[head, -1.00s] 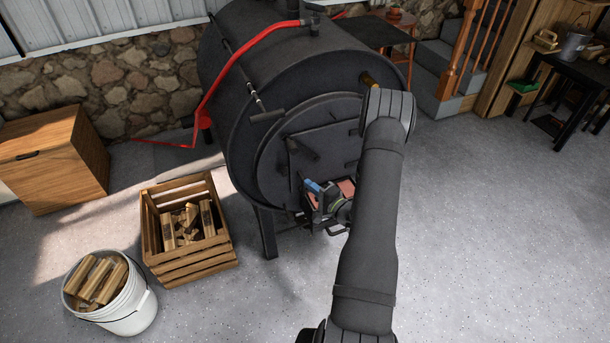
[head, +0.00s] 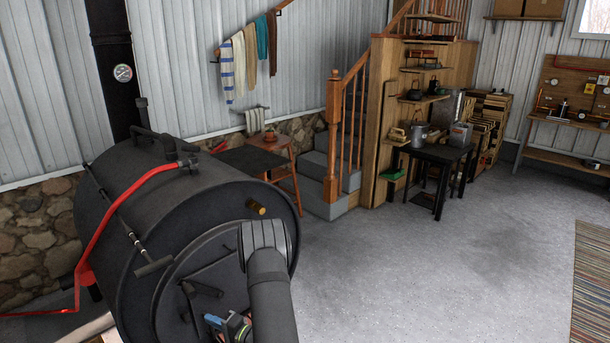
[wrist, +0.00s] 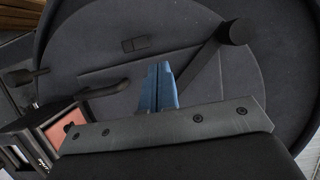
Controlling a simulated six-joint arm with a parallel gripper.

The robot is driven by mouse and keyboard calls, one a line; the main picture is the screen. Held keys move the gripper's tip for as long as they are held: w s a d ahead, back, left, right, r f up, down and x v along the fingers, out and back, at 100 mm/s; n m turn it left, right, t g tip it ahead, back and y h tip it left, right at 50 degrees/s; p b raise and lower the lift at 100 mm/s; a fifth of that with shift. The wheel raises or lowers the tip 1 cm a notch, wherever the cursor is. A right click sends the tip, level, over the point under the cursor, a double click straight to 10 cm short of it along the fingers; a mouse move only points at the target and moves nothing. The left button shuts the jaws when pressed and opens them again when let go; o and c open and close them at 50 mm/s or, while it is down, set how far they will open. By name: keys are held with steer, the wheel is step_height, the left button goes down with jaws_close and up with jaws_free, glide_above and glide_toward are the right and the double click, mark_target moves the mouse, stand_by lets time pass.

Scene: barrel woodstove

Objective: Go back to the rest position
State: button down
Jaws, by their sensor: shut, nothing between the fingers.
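My gripper (wrist: 159,88) has blue fingers pressed together with nothing between them in the wrist view. It is in front of the dark round front of the barrel stove (wrist: 275,70), near a dark handle bar (wrist: 215,55) on the stove's door. I cannot tell whether it touches the door. In the head view, the black barrel stove (head: 150,220) fills the lower left. My arm crosses the right part of its front, and only a bit of the gripper's blue (head: 213,321) shows at the bottom edge.
A black curved handle and a reddish panel (wrist: 60,133) lie close on the left in the wrist view. A side table (head: 285,160), stairs (head: 335,190) and a black table (head: 435,155) stand farther back.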

mark_target(192, 301)
steer(key=w+a, duration=0.6)
steer(key=shift+s+v, duration=0.15)
steer(key=shift+v, duration=0.85)
steer(key=shift+s+v, duration=0.15)
steer(key=shift+v, duration=0.85)
steer(key=shift+a, duration=0.2)
steer(key=shift+x, duration=1.3)
steer(key=s+d, duration=0.9)
steer(key=w+a, duration=0.9)
steer(key=w, duration=0.1)
steer(key=shift+a, duration=0.35)
steer(key=s+d+n+g, duration=0.1)
steer(key=s+d, duration=0.3)
steer(key=d, duration=1.1)
steer(key=s+d+n+g+y, duration=0.1)
steer(key=s+d, duration=0.4)
steer(key=d, duration=1)
steer(key=shift+d+n+g, duration=0.25)
steer(key=shift+n+g, duration=0.25)
steer(key=shift+g, duration=0.7)
